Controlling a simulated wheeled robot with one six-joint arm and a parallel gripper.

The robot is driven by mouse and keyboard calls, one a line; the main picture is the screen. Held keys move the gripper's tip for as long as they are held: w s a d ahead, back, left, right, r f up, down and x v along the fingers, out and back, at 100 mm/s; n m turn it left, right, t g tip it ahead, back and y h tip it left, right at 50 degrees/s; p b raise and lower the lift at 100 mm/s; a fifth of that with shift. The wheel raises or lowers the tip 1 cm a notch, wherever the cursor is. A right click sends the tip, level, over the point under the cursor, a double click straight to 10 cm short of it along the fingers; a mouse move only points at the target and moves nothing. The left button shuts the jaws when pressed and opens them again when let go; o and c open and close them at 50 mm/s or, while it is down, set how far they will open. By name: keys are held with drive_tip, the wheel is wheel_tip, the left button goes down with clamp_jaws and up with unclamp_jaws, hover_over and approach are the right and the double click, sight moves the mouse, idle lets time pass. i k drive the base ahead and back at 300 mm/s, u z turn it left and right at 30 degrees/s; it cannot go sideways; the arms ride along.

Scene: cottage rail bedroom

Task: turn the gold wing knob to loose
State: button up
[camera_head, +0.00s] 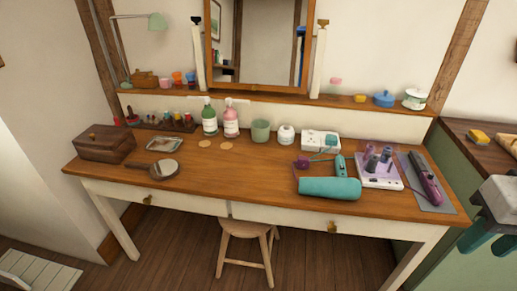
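The mirror (259,45) stands between two white posts at the back of the dressing table. A small dark brown-gold knob (323,22) caps the right post, and a darker knob (195,19) caps the left post. My gripper (492,243), with teal fingers below a pale grey body, is at the right edge, far from both knobs. Its fingers are apart, with nothing seen between them.
A stool (248,229) stands underneath. The table's middle front is clear.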

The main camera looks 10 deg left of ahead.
sight(322, 23)
drive_tip(key=u, duration=0.75)
drive_tip(key=i, duration=1.45)
drive_tip(key=z, duration=0.75)
